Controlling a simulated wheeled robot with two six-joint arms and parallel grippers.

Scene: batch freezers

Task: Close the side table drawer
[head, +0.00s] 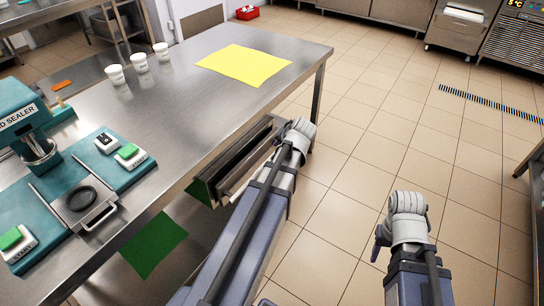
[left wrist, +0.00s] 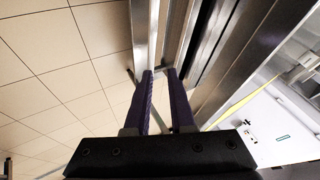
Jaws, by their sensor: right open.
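The side table (head: 215,120) is a steel work table with a drawer (head: 240,165) under its right edge. The drawer stands partly pulled out, with a dark gap behind its front. My left arm reaches along the drawer front. Its gripper is hidden behind the wrist in the head view. In the left wrist view, the two purple fingers of my left gripper (left wrist: 161,75) are a little apart, at the drawer's metal edges (left wrist: 148,30). I cannot tell whether they hold anything. My right gripper (head: 381,238) is open over the floor, mostly hidden by its wrist.
A green sheet (head: 153,244) lies below the table edge. The tiled floor (head: 370,120) right of the table is clear.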

